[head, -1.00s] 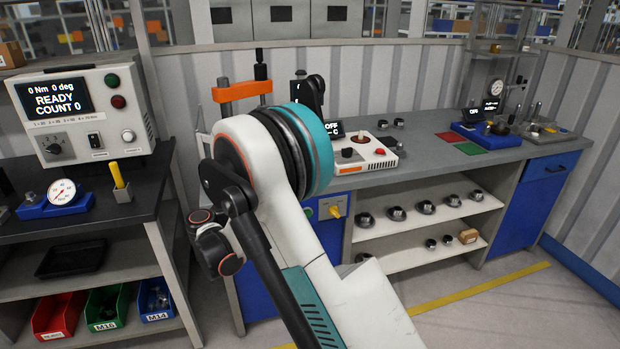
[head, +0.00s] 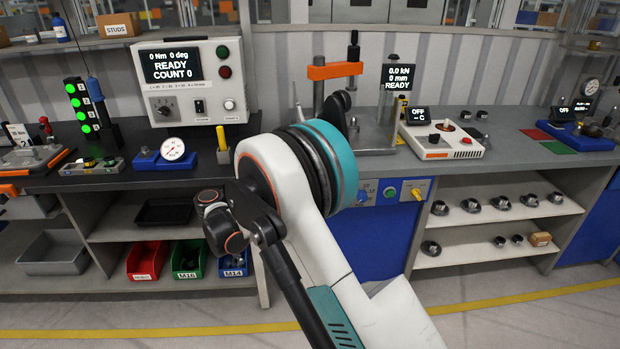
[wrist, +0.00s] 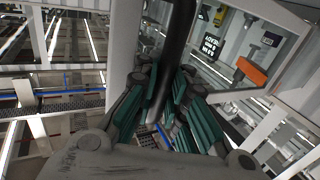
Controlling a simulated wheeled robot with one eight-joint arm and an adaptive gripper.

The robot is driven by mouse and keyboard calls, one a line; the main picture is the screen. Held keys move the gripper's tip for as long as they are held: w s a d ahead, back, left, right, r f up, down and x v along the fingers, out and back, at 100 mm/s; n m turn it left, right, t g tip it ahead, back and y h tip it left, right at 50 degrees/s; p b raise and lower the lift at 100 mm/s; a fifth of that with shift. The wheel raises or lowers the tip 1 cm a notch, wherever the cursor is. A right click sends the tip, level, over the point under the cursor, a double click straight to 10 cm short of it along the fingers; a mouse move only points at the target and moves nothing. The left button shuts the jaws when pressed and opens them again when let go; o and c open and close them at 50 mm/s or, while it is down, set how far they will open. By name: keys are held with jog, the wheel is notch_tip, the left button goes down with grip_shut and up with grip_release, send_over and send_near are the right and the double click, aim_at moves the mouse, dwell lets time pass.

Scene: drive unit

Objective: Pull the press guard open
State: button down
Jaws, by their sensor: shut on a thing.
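The press (head: 335,70) with its orange crossbar stands on the grey bench in the head view, partly hidden behind my arm; its display reads 0.0 kN, 0 mm, READY. In the wrist view its orange part (wrist: 251,74) shows at the right, through what looks like a clear panel of the guard with a pale frame (wrist: 122,55). A dark upright bar (wrist: 180,40), seemingly the guard's handle, runs down between my green fingers. My gripper (wrist: 163,105) is shut on this bar. My arm hides the gripper in the head view. How far the guard stands open is unclear.
A dark bench with a torque display box (head: 190,80) and a dial gauge (head: 172,149) is at the left. A white control box (head: 440,140) is right of the press. Shelves with round parts (head: 500,202) are below. Open floor with a yellow line (head: 500,297) lies in front.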

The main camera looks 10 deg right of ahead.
jog(key=shift+a+f, duration=0.2)
jog(key=shift+a, duration=0.45)
jog(key=shift+s, duration=0.1)
jog(key=c, duration=1.8)
grip_release()
jog(key=shift+o, duration=1)
jog(key=shift+s+a+r, duration=0.15)
jog(key=v, duration=1.1)
jog(key=shift+a, duration=0.4)
